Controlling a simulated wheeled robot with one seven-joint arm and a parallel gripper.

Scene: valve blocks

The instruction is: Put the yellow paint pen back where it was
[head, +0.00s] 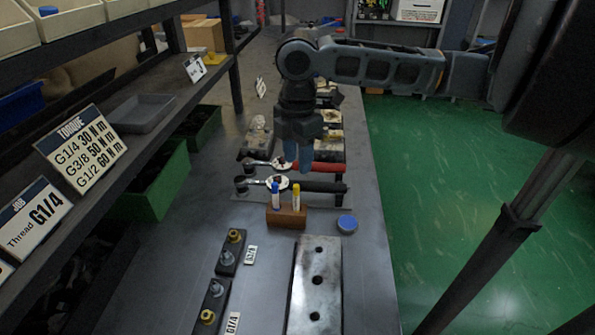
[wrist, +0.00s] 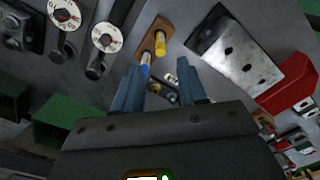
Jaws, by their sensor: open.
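The yellow paint pen (head: 296,197) stands upright in a small brown wooden holder (head: 286,217) on the bench, beside a blue pen (head: 275,195). In the wrist view the yellow pen (wrist: 160,43) and the blue pen (wrist: 145,62) both sit in the holder (wrist: 152,32). My gripper (head: 298,160) points down above the bench, over the torque wrenches and beyond the holder in the head view. Its blue fingers (wrist: 157,90) are apart with nothing between them. The gripper is clear of the yellow pen.
A blue round cap (head: 347,223) lies right of the holder. A steel block with holes (head: 317,285) and dark fitting blocks (head: 232,252) lie nearer. Two torque wrenches (head: 315,186) lie behind the holder. A shelf with "TORQUE" and "JOB G1/4" signs (head: 75,150) runs along the left.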

